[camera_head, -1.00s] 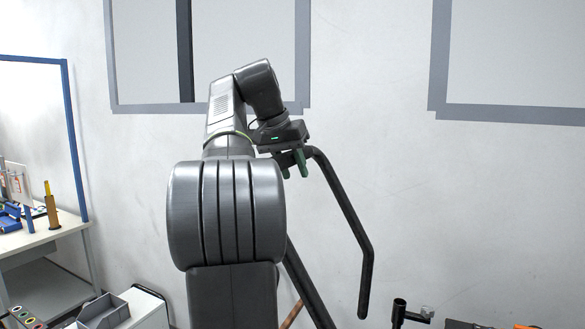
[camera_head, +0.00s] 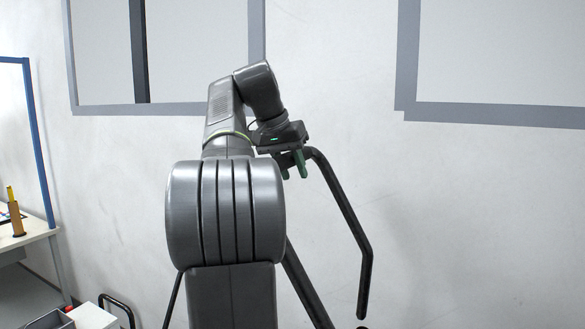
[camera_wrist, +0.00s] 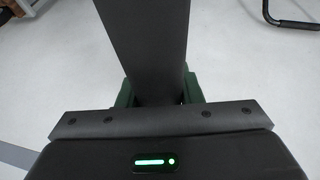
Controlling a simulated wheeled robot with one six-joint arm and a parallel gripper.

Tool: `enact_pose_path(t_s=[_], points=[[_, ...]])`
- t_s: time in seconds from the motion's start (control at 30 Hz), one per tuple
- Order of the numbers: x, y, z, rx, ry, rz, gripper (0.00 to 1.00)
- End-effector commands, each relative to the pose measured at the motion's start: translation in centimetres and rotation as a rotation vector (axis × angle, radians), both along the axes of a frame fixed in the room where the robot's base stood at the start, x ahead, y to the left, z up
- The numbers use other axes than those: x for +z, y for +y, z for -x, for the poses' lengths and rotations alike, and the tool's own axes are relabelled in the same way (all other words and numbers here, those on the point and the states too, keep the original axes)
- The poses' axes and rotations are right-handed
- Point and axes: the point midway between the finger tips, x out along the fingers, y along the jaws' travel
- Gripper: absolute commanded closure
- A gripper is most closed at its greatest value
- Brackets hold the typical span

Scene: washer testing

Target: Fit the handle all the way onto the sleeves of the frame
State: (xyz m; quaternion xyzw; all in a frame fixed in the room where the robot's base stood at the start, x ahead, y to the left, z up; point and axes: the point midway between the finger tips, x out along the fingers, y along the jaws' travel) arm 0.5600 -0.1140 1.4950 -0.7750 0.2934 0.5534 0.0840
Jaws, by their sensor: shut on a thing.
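The handle (camera_head: 343,208) is a black bent tube with two legs slanting down to the right. Its right leg ends near the bottom of the head view, and its left leg (camera_head: 305,288) is partly behind my arm. My gripper (camera_head: 294,166) is shut on the handle's upper bar. In the wrist view, the green fingers of my gripper (camera_wrist: 160,90) press on both sides of the dark handle (camera_wrist: 145,45). Of the frame, only a small dark tip (camera_head: 362,327), seemingly a sleeve top, shows below the right leg's end, apart from it. The other sleeve is not visible.
A workbench (camera_head: 35,235) with a yellow-brown post stands at the far left. A grey box (camera_head: 55,320) and a black tube loop (camera_head: 120,305) are at lower left. A bent black tube (camera_wrist: 290,22) lies at the wrist view's upper right.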

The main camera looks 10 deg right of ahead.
Motion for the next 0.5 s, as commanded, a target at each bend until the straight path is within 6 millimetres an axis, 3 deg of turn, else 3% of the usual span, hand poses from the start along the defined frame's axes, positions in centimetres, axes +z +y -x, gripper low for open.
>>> enact_pose_path(t_s=[0.5], points=[[-2.5,-0.1,0.0,0.0,-0.004,0.003,1.0]])
